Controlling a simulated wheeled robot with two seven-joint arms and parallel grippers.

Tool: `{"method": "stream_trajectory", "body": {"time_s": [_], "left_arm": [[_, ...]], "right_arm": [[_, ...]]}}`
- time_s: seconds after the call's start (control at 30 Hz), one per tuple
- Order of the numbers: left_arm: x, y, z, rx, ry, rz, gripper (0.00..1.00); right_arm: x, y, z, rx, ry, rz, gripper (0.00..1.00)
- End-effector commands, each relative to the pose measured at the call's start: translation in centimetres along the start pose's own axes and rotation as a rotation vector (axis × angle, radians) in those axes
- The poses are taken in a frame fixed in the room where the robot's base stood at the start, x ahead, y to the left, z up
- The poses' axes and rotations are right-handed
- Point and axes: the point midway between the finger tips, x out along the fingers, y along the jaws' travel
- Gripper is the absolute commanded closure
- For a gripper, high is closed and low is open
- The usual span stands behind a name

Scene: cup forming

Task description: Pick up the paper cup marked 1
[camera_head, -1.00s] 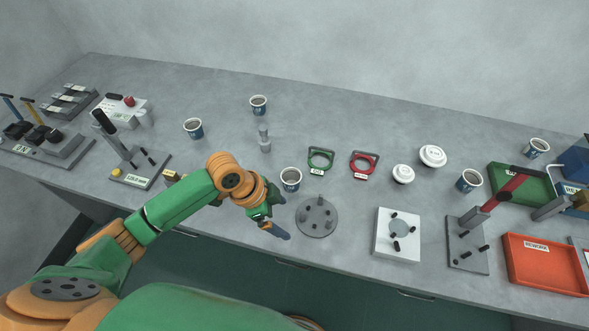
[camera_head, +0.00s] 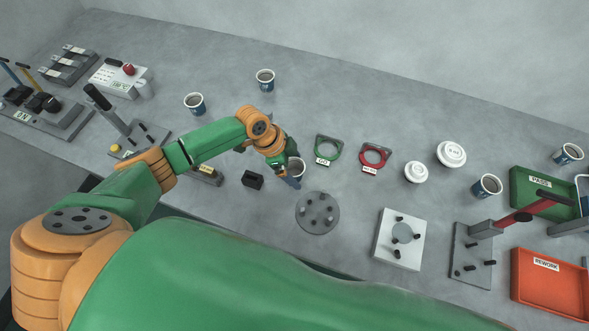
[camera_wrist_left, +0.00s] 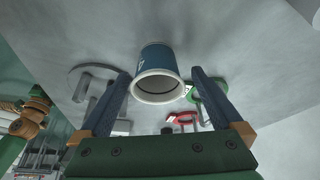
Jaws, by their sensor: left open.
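Several blue-and-white paper cups stand upright on the grey bench; their markings are too small to read. One cup (camera_head: 297,167) stands near the middle, partly hidden by my left gripper (camera_head: 290,178). In the left wrist view this cup (camera_wrist_left: 158,72) lies between the two dark fingers of the open left gripper (camera_wrist_left: 162,78), its white rim toward the camera. I cannot tell whether a finger touches it. Other cups are at the back (camera_head: 265,80), back left (camera_head: 195,103), right (camera_head: 487,187) and far right (camera_head: 568,153). My right gripper is out of view.
A round grey plate with pegs (camera_head: 317,213) is close in front of the cup. A green ring gauge (camera_head: 328,150) and a red one (camera_head: 375,157) lie to its right, then white lids (camera_head: 451,154). A small black block (camera_head: 252,180) is to its left.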

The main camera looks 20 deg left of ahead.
Motion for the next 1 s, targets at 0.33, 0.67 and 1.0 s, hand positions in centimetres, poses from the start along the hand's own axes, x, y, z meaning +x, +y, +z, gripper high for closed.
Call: {"method": "stream_trajectory", "body": {"time_s": [0.33, 0.67, 1.0], "left_arm": [[0.0, 0.0, 0.0, -0.001, 0.000, 0.000, 0.86], [-0.4, -0.1, -0.1, 0.000, 0.001, -0.001, 0.86], [-7.7, 4.2, -2.9, 0.005, 0.001, -0.002, 0.86]], "right_arm": [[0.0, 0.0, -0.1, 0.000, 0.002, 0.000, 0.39], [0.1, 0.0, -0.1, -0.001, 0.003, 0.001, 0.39], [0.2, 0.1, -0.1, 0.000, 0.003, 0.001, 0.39]]}}
